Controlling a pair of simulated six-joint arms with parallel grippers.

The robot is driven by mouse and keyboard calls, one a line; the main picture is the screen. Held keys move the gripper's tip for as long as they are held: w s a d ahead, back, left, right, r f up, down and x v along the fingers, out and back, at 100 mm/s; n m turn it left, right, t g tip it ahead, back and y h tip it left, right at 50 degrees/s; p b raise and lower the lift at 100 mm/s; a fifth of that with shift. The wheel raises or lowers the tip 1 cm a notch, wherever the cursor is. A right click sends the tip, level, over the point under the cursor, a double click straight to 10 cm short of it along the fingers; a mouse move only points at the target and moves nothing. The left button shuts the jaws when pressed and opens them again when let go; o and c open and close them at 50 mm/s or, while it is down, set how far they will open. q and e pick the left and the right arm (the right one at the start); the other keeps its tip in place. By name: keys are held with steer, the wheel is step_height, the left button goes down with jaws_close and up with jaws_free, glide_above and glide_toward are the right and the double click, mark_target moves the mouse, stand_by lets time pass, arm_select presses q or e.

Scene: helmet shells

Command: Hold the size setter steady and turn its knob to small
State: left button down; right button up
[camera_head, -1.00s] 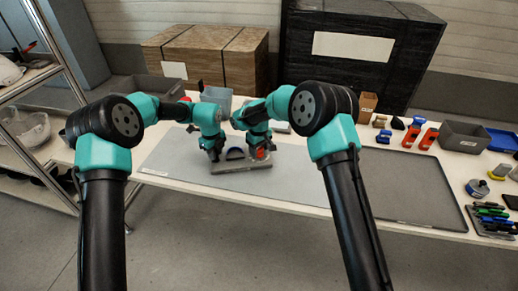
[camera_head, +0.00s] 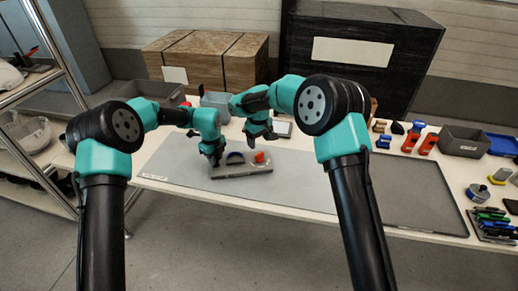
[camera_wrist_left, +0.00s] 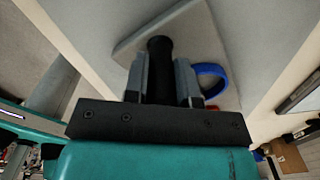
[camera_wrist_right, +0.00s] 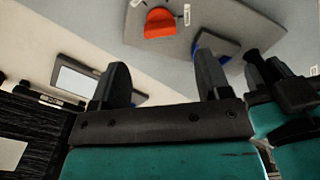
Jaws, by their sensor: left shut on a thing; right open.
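The size setter (camera_head: 243,171) is a grey plate on the grey mat, carrying a blue arc (camera_head: 235,158), an orange-red knob (camera_head: 259,157) and a black post (camera_wrist_left: 160,60). My left gripper (camera_head: 213,157) is shut on the post; the left wrist view shows its fingers on both sides of it. My right gripper (camera_head: 260,136) is open and empty, raised behind the knob and apart from it. The right wrist view shows the knob (camera_wrist_right: 160,23) beyond the fingertips, with small white labels by it that I cannot read.
A grey bin (camera_head: 215,103) stands behind the setter. A flat framed panel (camera_head: 282,128) lies near the right gripper. Red-orange tools (camera_head: 428,143), a dark bin (camera_head: 464,140) and several pens (camera_head: 492,220) are on the right. The mat to the right of the setter is clear.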

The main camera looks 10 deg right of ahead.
mark_target(259, 154)
steer(key=shift+r, duration=2.35)
arm_select(q)
steer(key=c, duration=0.9)
jaws_free()
steer(key=shift+o, duration=0.2)
step_height(259, 154, up, 12)
steer(key=shift+r, duration=0.1)
step_height(259, 154, up, 7)
